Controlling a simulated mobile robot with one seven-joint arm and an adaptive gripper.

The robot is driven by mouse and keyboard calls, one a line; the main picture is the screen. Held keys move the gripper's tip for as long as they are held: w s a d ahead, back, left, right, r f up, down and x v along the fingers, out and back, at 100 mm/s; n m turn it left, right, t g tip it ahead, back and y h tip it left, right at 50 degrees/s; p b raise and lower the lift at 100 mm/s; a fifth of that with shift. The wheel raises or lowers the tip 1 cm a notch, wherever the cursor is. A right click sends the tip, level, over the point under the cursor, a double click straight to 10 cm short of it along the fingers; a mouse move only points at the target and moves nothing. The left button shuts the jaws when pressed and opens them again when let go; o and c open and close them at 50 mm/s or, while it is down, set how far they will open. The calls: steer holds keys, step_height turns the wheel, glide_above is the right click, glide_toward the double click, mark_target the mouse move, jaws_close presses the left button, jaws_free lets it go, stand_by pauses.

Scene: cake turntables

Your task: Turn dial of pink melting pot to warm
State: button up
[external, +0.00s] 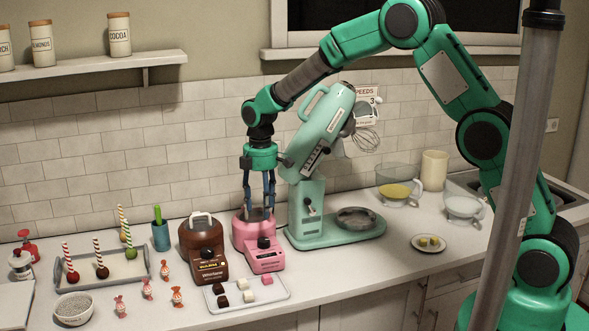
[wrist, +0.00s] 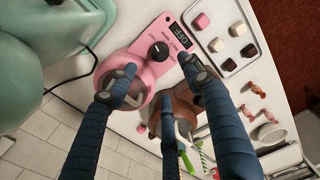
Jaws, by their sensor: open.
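The pink melting pot (external: 266,262) stands on the counter left of the mint stand mixer. Its black round dial (external: 263,242) sits on the front panel. In the wrist view the pink pot (wrist: 147,69) shows its dial (wrist: 158,52) and a small dark display (wrist: 181,39) that appears to read OFF. My gripper (external: 258,214) points down over the pot's round body, behind the dial. Its fingers are spread and hold nothing. In the wrist view the gripper (wrist: 154,92) has its fingertips over the pot and near its panel edge, apart from the dial. Fingertip contact with the pot is unclear.
A brown melting pot (external: 209,271) stands close on the left. The mint mixer (external: 308,213) stands close on the right. A tray of dark, white and pink cubes (external: 281,289) lies in front. Wrapped candies (external: 177,297) lie at front left.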

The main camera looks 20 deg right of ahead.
mark_target(264, 240)
step_height(264, 240, down, 11)
steer(key=shift+f, duration=0.2)
stand_by(0.3)
steer(key=c, duration=1.2)
steer(key=shift+m, duration=0.4)
steer(key=m, duration=0.9)
